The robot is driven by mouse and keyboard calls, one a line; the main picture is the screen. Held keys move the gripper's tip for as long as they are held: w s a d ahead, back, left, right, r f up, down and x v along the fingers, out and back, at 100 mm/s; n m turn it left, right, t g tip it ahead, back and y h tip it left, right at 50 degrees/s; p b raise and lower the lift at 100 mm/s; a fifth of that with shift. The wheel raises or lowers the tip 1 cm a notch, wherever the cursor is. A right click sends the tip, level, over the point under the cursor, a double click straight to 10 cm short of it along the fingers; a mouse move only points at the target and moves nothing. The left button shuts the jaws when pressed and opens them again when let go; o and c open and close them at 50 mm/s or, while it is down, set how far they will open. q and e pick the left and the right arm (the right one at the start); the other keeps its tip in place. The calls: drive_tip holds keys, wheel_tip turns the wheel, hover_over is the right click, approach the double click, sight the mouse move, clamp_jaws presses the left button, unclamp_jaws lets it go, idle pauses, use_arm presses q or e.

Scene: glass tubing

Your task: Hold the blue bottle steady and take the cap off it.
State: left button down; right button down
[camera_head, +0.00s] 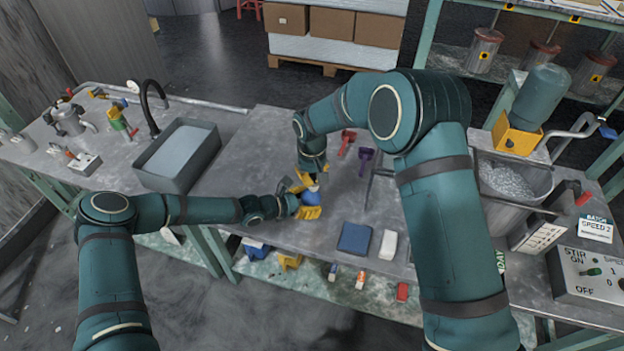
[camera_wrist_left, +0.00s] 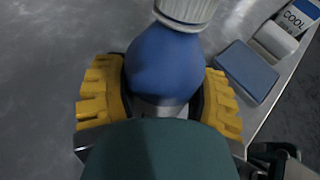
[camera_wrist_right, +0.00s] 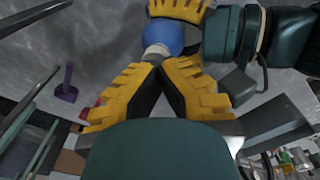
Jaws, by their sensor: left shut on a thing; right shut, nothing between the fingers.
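The blue bottle (camera_head: 307,199) stands on the workbench, and my left gripper (camera_head: 308,211) is shut around its body. In the left wrist view the bottle (camera_wrist_left: 165,68) sits between the yellow fingers, with a ribbed white cap (camera_wrist_left: 188,10) on its neck. My right gripper (camera_head: 305,180) is above the bottle, pointing down. In the right wrist view its yellow fingertips (camera_wrist_right: 160,66) are together and empty, right by the pale cap (camera_wrist_right: 155,52). I cannot tell whether they touch the cap. The bottle's lower part is hidden by the left gripper.
A blue block (camera_head: 355,238) and a white block (camera_head: 388,245) lie right of the bottle, near the bench's front edge. A red item (camera_head: 347,139) and a purple item (camera_head: 365,159) lie behind. A grey basin (camera_head: 205,160) is at left. Bench between basin and bottle is clear.

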sight(302, 203)
drive_tip(key=shift+r, duration=0.2)
use_arm(q)
drive_tip(key=shift+s, duration=0.1)
use_arm(e)
drive_tip(key=shift+d+r, duration=0.15)
drive_tip(key=shift+r, duration=0.85)
drive_tip(key=shift+d+r, duration=0.1)
drive_tip(key=shift+r, duration=0.85)
use_arm(q)
drive_tip(key=shift+c, duration=0.2)
unclamp_jaws()
drive_tip(key=shift+v, duration=3.95)
